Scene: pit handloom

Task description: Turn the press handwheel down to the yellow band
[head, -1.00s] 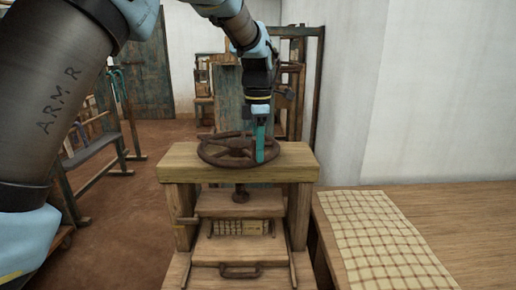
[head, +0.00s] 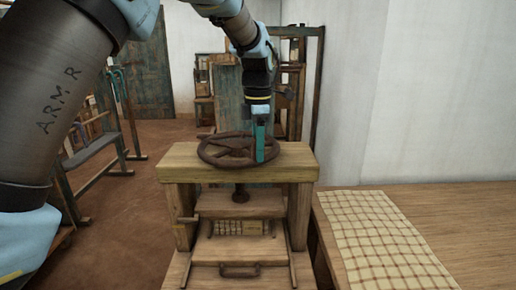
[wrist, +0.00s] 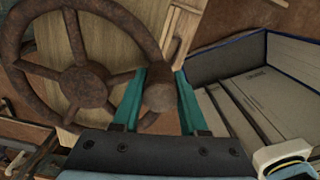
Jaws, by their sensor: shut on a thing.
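The rusty brown press handwheel (head: 236,152) lies flat on top of the wooden press, with a dark screw (head: 240,194) below it. My gripper (head: 260,158) points down at the wheel's right front side. In the wrist view the wheel (wrist: 85,88) fills the left part, and the teal fingers of my gripper (wrist: 159,78) stand on both sides of a brown knob (wrist: 159,92) at its rim, shut on it. The wooden press plate (head: 240,206) sits below the top beam.
The press's top beam (head: 180,170) lies close under the wheel. A pale stack (head: 240,228) sits below the plate, above a drawer handle (head: 240,270). A table with checked cloth (head: 380,240) stands at right.

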